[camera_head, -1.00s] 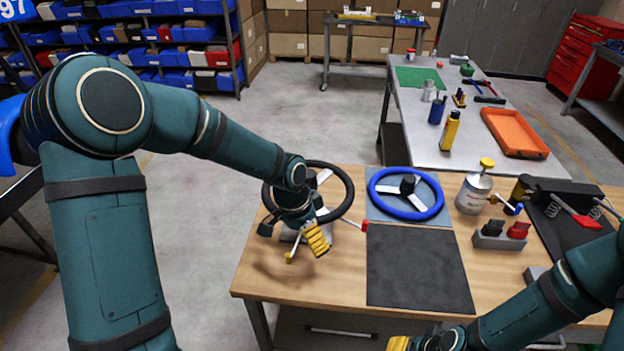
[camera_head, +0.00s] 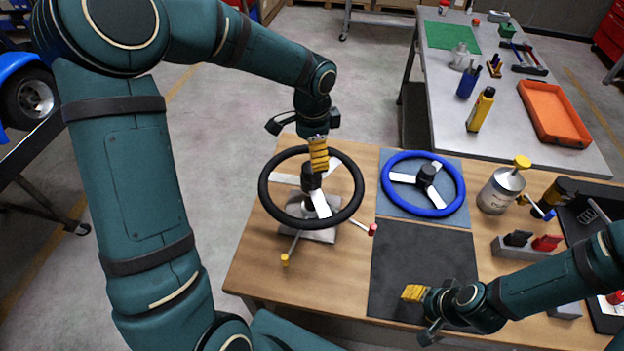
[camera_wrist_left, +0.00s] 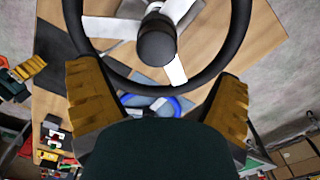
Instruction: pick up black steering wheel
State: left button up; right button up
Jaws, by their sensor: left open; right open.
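The black steering wheel (camera_head: 265,188) has white spokes and a dark hub. It sits tilted on a metal stand (camera_head: 308,235) at the left of the wooden table. My left gripper (camera_head: 318,158) is at the wheel's far rim in the head view. In the left wrist view the wheel (camera_wrist_left: 235,40) fills the top, and the yellow-padded fingers of my left gripper (camera_wrist_left: 158,95) are spread apart on either side near its rim, with nothing clasped. My right gripper (camera_head: 412,294), with yellow pads, is over the dark mat; its fingertips are small here.
A blue steering wheel (camera_head: 392,163) lies on a blue-grey mat right of the black one. The dark mat (camera_head: 420,250) is empty apart from my right gripper above it. A white can (camera_head: 498,192) and a small grey holder (camera_head: 508,247) stand farther right. An orange tray (camera_head: 553,112) is on the back table.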

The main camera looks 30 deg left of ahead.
aim_at(311, 177)
pick_arm(q)
notch_tip(311, 177, down, 4)
jog(key=shift+w+r, duration=0.1)
jog(key=shift+r, duration=0.1)
jog(key=f, duration=0.2)
jog(key=s+f, duration=0.1)
jog(key=f, duration=0.1)
jog(key=shift+f, duration=0.2)
jog(key=shift+w+f, duration=0.1)
jog(key=shift+f, duration=0.4)
jog(key=shift+r, duration=0.1)
jog(key=c, duration=1.4)
